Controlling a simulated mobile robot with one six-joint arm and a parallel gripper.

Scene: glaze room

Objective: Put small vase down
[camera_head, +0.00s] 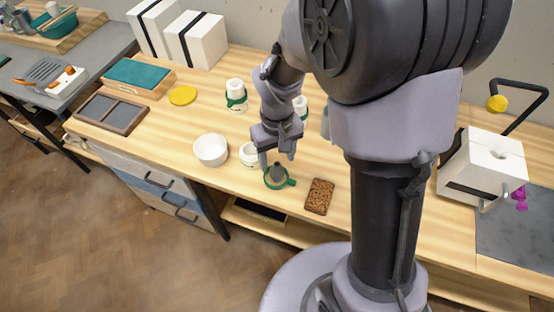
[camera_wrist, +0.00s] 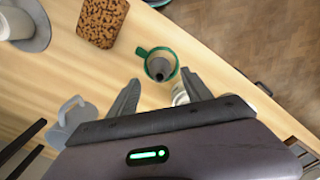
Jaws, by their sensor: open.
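The small vase (camera_head: 277,171) is dark grey and stands upright near the front edge of the wooden bench. A green ring with a side handle (camera_head: 290,183) surrounds its lower part. In the wrist view the vase (camera_wrist: 158,68) shows from above inside the green ring (camera_wrist: 142,52). My gripper (camera_head: 277,159) is open just above the vase, with one finger to each side. In the wrist view my gripper (camera_wrist: 160,80) has its fingertips apart, and the vase lies just beyond them. I cannot tell whether either finger touches it.
A brown speckled slab (camera_head: 319,196) lies right of the vase. A white bowl (camera_head: 211,150) and a white jar (camera_head: 249,155) stand to its left. A white vessel in a green ring (camera_head: 236,93) is farther back.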

